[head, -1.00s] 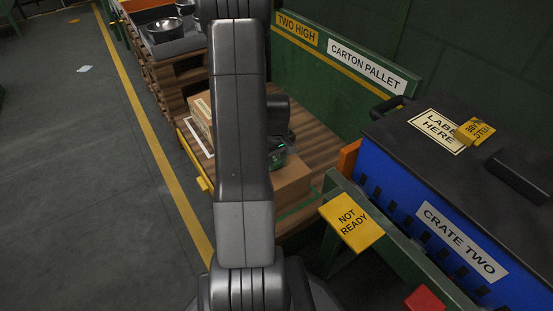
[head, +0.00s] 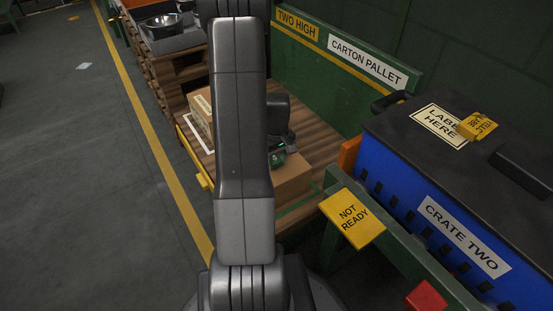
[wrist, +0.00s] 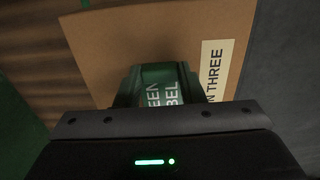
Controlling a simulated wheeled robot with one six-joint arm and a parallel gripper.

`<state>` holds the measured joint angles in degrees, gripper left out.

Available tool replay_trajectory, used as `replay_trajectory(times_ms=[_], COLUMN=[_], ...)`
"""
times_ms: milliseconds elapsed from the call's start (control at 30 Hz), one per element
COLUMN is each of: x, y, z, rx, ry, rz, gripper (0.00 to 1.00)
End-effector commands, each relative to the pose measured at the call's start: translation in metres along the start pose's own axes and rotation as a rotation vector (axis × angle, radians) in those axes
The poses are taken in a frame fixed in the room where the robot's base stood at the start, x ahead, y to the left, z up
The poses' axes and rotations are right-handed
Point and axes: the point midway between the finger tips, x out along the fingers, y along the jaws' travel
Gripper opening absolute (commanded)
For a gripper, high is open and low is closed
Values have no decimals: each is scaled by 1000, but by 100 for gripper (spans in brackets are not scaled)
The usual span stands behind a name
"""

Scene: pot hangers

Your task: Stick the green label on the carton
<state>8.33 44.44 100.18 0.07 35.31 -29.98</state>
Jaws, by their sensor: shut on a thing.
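The green label (wrist: 165,90) is held in my gripper (wrist: 160,84), and part of its white lettering shows in the wrist view. The brown carton (wrist: 105,45) lies beyond the fingers, with a pale printed strip ending in "THREE" (wrist: 214,72) on its right part. I cannot tell whether the label touches the carton. In the head view the carton (head: 292,184) sits at the near end of the pallet, partly behind my arm. My gripper (head: 279,158) is low over its far side there, with its fingertips mostly hidden.
Another carton (head: 199,108) stands farther back on the slatted pallet (head: 322,143). A green board (head: 340,77) runs along the right of the pallet. A blue crate (head: 430,225) with a dark lid and a "NOT READY" sign (head: 352,219) stand at the right. Open floor lies left.

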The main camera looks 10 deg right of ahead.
Motion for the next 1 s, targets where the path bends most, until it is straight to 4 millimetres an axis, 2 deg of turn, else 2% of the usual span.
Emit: replay_trajectory(times_ms=[233,267,367,400,633,767,867,1000], x=[0,0,0,0,0,-8,-24,-56], y=[0,0,0,0,0,0,0,1], z=[0,0,0,0,0,0,0,-1], rx=[0,0,0,0,0,0,0,0], ry=[0,0,0,0,0,2,2,5], rz=[0,0,0,0,0,1,1,3], gripper=[14,39,59,61,61,61,61,61])
